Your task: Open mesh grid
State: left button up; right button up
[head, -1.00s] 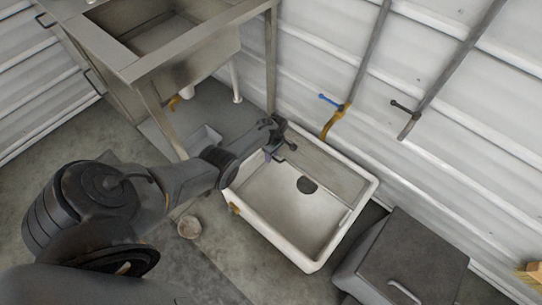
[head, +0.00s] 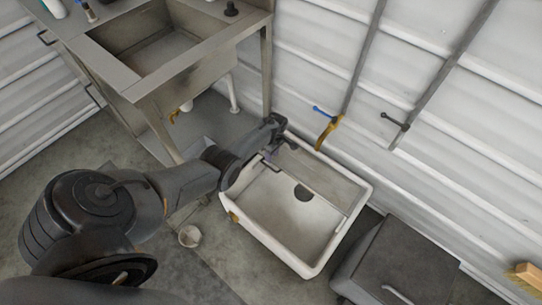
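A white basin (head: 279,250) stands on the floor against the corrugated wall, with a dark round hole in its bottom. A flat grey panel (head: 318,178) lies along its back part; I cannot tell whether this is the mesh grid. My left gripper (head: 283,143) is over the basin's back left corner, near the left end of the panel. Its fingers are small and dark, and I cannot tell whether they are open or touch anything. My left forearm hides the basin's left rim in part. My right gripper is not in view.
A metal sink table (head: 142,92) stands at the upper left, close to my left arm. A dark lidded box (head: 405,262) is right of the basin. Blue-handled (head: 322,112) and black-handled (head: 395,121) valves are on the wall. A small cup (head: 189,236) is on the floor.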

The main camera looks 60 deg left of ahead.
pick_arm(q)
jog(key=shift+w+r, duration=0.15)
jog(key=shift+r, duration=0.3)
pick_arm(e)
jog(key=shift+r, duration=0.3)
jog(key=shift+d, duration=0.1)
